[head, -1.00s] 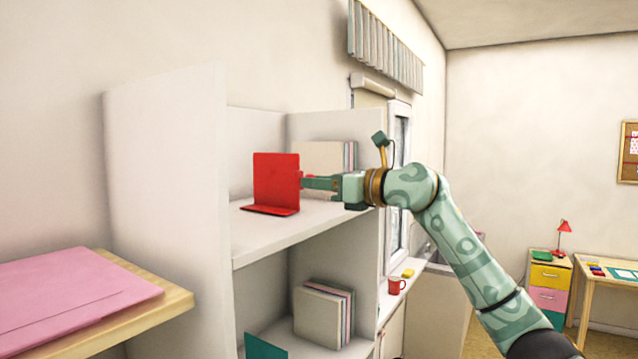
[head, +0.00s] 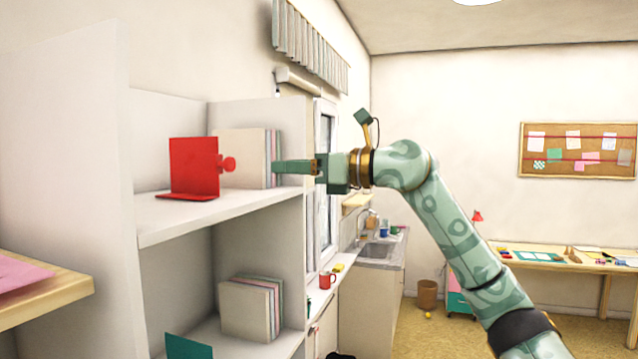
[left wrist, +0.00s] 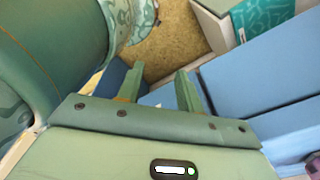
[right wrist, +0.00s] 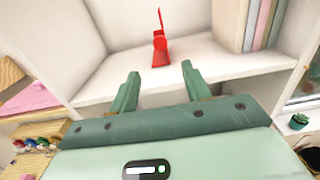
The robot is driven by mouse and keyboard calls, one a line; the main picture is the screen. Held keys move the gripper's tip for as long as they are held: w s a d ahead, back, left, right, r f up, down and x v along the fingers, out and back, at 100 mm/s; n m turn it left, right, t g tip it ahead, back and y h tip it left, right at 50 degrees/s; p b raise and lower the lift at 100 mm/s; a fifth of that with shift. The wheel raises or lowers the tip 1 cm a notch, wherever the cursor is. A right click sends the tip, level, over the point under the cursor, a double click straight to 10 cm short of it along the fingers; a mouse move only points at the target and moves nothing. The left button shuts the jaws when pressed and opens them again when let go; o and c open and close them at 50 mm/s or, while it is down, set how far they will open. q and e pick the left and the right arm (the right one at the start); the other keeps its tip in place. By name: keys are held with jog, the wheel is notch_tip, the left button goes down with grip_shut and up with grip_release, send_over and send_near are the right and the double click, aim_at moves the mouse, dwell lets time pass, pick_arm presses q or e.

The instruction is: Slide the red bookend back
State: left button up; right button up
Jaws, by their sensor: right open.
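The red bookend (head: 194,167) stands upright on the upper shelf (head: 235,205), with a red knob on its right side and a flat foot. In the right wrist view the bookend (right wrist: 160,50) shows edge-on, beyond the fingertips. My right gripper (head: 276,167) is to the right of the bookend, apart from its knob, in front of the books. Its two fingers (right wrist: 158,82) are spread and nothing is between them. My left gripper (left wrist: 182,80) shows only in its own wrist view, with its fingers apart and nothing between them.
Pale books (head: 243,157) stand behind the bookend on the upper shelf. More books (head: 250,308) and a green bookend (head: 187,347) are on the shelf below. The shelf's tall left side panel (head: 65,170) rises beside a wooden surface. A red mug (head: 327,280) stands farther right.

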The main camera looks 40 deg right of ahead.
jog(key=b+v, duration=0.1)
jog(key=v, duration=0.4)
dwell(0.4)
